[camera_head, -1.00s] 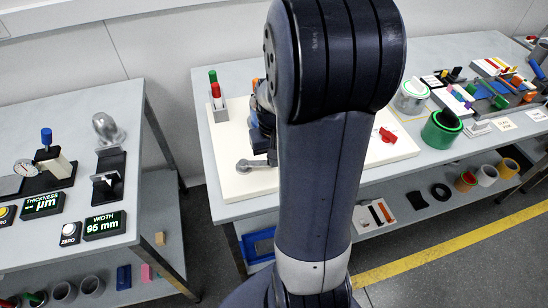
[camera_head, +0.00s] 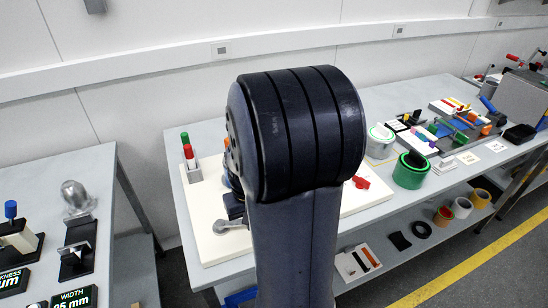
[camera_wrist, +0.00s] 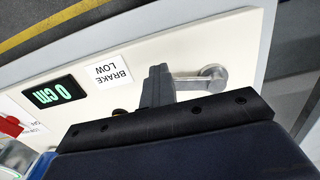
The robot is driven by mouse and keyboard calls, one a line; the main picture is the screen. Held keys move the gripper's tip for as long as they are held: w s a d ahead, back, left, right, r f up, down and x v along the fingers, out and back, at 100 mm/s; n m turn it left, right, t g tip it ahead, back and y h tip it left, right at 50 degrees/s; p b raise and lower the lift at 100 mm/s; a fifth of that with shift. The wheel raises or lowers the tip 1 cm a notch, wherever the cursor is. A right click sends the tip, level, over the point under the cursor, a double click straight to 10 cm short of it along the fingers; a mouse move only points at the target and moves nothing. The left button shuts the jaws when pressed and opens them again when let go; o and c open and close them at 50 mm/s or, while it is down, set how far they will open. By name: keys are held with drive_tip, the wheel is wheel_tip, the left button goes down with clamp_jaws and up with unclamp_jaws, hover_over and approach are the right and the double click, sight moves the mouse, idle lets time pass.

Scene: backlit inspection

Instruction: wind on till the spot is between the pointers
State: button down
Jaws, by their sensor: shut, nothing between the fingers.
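A white board (camera_head: 208,242) lies on the middle table, largely hidden behind my arm. A grey metal crank (camera_head: 230,226) stands at its front left; it also shows in the wrist view (camera_wrist: 213,76). In the wrist view my gripper (camera_wrist: 158,76) is shut and empty, its dark fingers beside the crank's arm or overlapping it; I cannot tell if they touch. A label (camera_wrist: 108,71) reads BRAKE LOW. A red lever (camera_head: 361,182) is on the board right of my arm. I see neither spot nor pointers.
A holder with red and green markers (camera_head: 191,172) stands at the board's back left. Tape rolls, including a green one (camera_head: 411,171), stand right of the board. The left table (camera_head: 100,165) holds gauges and displays. A floor gap separates the tables.

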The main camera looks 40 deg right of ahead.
drive_tip(key=shift+s, duration=0.1)
idle(0.3)
drive_tip(key=shift+s+a, duration=0.45)
drive_tip(key=shift+s+a, duration=0.4)
drive_tip(key=shift+s, duration=0.15)
drive_tip(key=c, duration=2.1)
unclamp_jaws()
drive_tip(key=o, duration=1)
drive_tip(key=shift+r, duration=0.1)
